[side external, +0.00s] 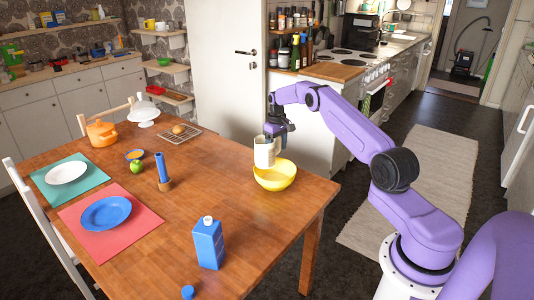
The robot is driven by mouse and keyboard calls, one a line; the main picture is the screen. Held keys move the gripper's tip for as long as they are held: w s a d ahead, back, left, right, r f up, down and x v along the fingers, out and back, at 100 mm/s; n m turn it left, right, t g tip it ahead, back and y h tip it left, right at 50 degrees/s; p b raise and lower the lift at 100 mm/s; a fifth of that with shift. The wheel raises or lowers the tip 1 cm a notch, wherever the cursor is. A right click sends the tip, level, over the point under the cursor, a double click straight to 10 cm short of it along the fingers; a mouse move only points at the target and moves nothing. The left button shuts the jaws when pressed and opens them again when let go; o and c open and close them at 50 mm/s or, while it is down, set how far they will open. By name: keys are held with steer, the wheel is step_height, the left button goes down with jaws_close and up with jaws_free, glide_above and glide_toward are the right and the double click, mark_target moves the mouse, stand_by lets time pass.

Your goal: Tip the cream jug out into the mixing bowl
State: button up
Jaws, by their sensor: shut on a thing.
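The cream jug (264,152) is a pale, off-white vessel. It looks about upright, or only slightly tilted, over the back part of the mixing bowl. My gripper (271,139) is shut on the jug, and the jug hides part of its fingers. The mixing bowl (275,179) is yellow and stands on the wooden table near its right edge. The jug's lower end overlaps the bowl's rim in this view; I cannot tell whether they touch. The bowl's inside is only partly visible, and the jug's contents are hidden.
A blue carton (209,245) stands at the table's front, with a blue cap (188,292) nearby. A blue pepper mill-like object (162,171), a green apple (137,166), a wire rack (179,134) and an orange pot (101,133) stand farther left. Bare table (225,190) lies left of the bowl.

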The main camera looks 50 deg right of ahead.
steer(key=s+d+r+n+h, duration=0.1)
steer(key=d+r+n+h, duration=0.1)
steer(key=d, duration=0.4)
steer(key=shift+s+d+r+t+h, duration=0.15)
steer(key=shift+d+r+t+h, duration=0.35)
steer(key=shift+h, duration=0.7)
steer(key=shift+a+r, duration=0.1)
steer(key=shift+r, duration=0.1)
steer(key=shift+r+h, duration=0.5)
steer(key=shift+h, duration=0.6)
steer(key=shift+r+h, duration=0.15)
steer(key=shift+h, duration=0.15)
steer(key=shift+s+a+r+h, duration=0.1)
steer(key=shift+a+r+h, duration=0.15)
steer(key=shift+h, duration=0.65)
steer(key=shift+r, duration=0.1)
